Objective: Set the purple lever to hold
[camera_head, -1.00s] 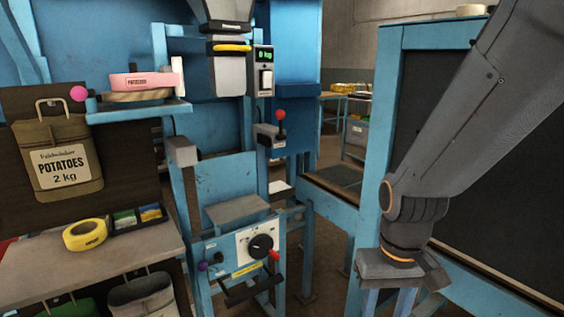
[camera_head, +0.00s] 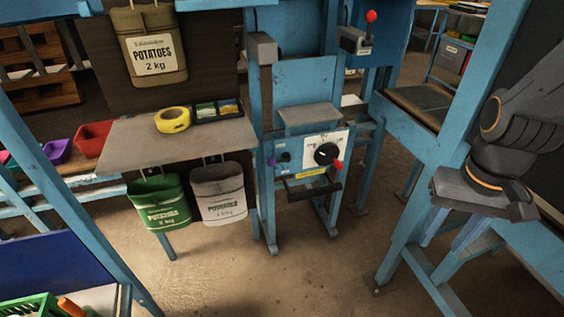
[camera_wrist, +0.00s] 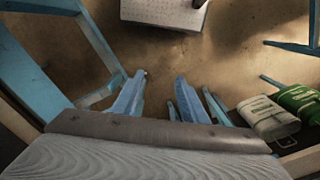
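The purple lever (camera_head: 271,162) is a small purple knob at the left side of the blue machine's front panel. Its markings are too small to read. The white dial plate (camera_head: 338,144) beside it carries a black round knob (camera_head: 326,154) and a red-tipped handle (camera_head: 338,165). My gripper (camera_head: 448,238) is at the right of the head view, well to the right of the panel, fingers pointing down. In the wrist view my gripper (camera_wrist: 160,82) shows two blue fingers apart with nothing between them. I cannot make out the purple lever in the wrist view.
A red-knobbed lever (camera_head: 371,17) stands higher on the machine. A grey table (camera_head: 130,145) holds a yellow tape roll (camera_head: 173,120). Green (camera_head: 160,203) and white (camera_head: 219,194) sacks hang below it. A dark bar (camera_head: 314,192) juts below the panel. The floor in front is clear.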

